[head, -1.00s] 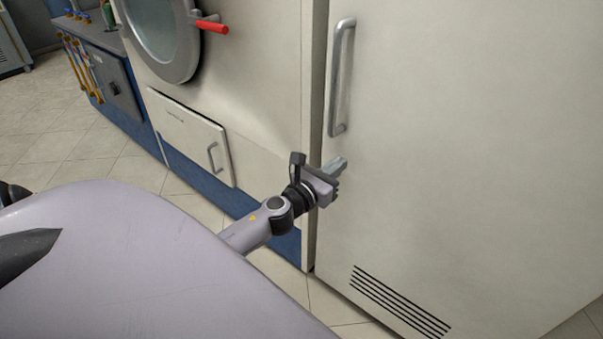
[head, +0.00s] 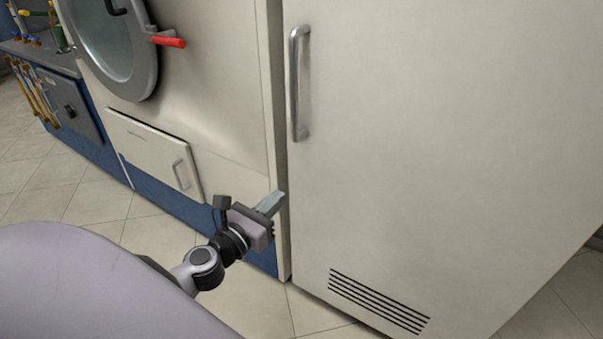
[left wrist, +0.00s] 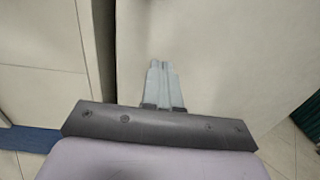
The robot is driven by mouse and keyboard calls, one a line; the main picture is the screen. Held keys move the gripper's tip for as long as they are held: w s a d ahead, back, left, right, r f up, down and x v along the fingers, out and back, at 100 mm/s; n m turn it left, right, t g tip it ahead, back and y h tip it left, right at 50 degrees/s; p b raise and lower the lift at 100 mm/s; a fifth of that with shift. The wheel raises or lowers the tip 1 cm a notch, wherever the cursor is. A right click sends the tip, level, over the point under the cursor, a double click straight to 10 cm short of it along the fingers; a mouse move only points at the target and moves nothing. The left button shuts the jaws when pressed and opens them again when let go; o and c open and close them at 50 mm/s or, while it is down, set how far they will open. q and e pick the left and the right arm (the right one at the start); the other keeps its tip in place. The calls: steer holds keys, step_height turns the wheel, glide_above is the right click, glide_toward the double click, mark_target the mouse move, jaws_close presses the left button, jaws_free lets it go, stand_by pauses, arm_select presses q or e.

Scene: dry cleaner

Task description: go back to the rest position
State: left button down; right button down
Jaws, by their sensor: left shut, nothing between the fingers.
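My left gripper (head: 270,203) is in the lower middle of the head view, in front of the gap between a machine and a tall cream cabinet. Its fingers are together and hold nothing. In the left wrist view the shut fingers (left wrist: 163,85) point toward the cabinet's pale front, and no object is between them. I cannot tell how close the tips are to the surface. My right gripper is not in view.
The cream cabinet (head: 440,150) with a vertical handle (head: 299,85) fills the right. Left stands a machine with a round door (head: 112,45), a red lever (head: 168,42) and a small hatch (head: 155,155). Tiled floor (head: 85,205) is clear at the left.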

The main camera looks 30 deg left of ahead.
arm_select(q)
steer(key=s+d+f+n+g+p, duration=0.2)
steer(key=s+d+n+p, duration=0.1)
steer(key=n, duration=0.8)
steer(key=s+d+f+n+g+h+p, duration=0.1)
steer(key=s+d+f+n+g+p, duration=0.1)
steer(key=s+d+n, duration=0.4)
steer(key=s+d+f+n+g+h+p, duration=0.1)
steer(key=s+n+p, duration=0.5)
steer(key=n, duration=1)
steer(key=d+f+g, duration=0.1)
steer(key=d+g, duration=0.1)
steer(key=d, duration=0.1)
steer(key=shift+s+d+f+n+g, duration=0.25)
steer(key=shift+s+n+g, duration=0.05)
steer(key=shift+n, duration=0.1)
